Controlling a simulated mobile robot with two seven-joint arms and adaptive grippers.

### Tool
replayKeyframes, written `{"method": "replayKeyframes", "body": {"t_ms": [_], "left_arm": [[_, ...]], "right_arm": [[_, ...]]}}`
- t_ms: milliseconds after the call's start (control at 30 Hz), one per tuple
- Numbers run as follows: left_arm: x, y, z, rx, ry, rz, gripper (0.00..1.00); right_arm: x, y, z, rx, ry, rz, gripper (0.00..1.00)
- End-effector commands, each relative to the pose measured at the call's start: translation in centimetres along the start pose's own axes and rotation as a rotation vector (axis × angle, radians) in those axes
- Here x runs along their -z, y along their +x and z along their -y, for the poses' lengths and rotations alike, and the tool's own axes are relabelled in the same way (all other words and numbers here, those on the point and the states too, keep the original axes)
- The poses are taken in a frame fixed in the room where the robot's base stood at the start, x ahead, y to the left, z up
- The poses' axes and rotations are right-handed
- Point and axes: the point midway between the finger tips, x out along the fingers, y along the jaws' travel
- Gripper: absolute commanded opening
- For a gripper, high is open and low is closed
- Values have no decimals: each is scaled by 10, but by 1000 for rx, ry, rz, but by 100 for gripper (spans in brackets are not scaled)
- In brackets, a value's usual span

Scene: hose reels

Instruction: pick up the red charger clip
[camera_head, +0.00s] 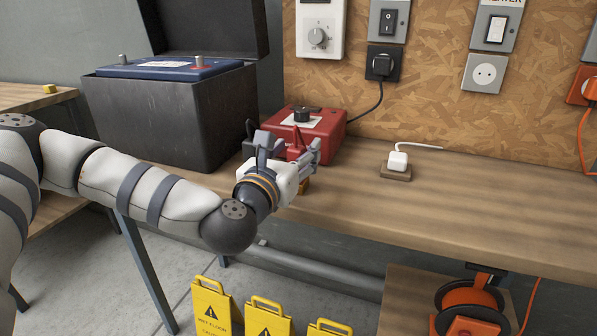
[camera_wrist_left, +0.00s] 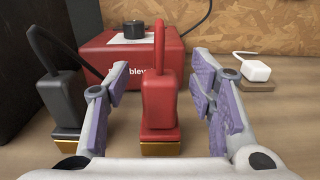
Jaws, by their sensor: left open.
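The red charger clip (camera_wrist_left: 158,98) stands upright on the bench in the left wrist view, with a brassy base and a red cable rising from its top. My left gripper (camera_wrist_left: 161,82) is open, with one purple-padded finger on each side of the clip and visible gaps between. In the head view my left gripper (camera_head: 288,152) is at the front of the red charger box (camera_head: 322,125) and hides most of the clip. The box also shows behind the clip in the wrist view (camera_wrist_left: 110,62). My right gripper is not in view.
A black clip (camera_wrist_left: 62,105) stands just left of the left finger. A dark open box (camera_head: 165,120) holding a blue battery (camera_head: 170,68) stands left of the charger. A white plug (camera_head: 398,160) sits on a small wooden block to the right. The bench (camera_head: 480,200) between is clear.

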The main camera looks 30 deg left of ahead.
Motion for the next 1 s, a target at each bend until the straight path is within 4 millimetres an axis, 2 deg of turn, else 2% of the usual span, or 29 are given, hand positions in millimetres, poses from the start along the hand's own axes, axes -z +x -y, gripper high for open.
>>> {"method": "replayKeyframes", "body": {"t_ms": [100, 267, 367, 500, 833, 1000], "left_arm": [[-1, 9, 0, -1, -1, 1, 50], [-1, 10, 0, 0, -2, 0, 50], [0, 9, 0, 0, -1, -1, 32], [0, 9, 0, 0, -1, -1, 0], [-3, 9, 0, 0, -1, 1, 0], [-24, 9, 0, 1, -2, 9, 0]], "right_arm": [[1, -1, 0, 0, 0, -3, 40], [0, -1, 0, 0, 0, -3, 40], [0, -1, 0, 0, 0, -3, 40], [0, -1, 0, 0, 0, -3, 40], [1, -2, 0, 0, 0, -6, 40], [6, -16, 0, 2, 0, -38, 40]]}}
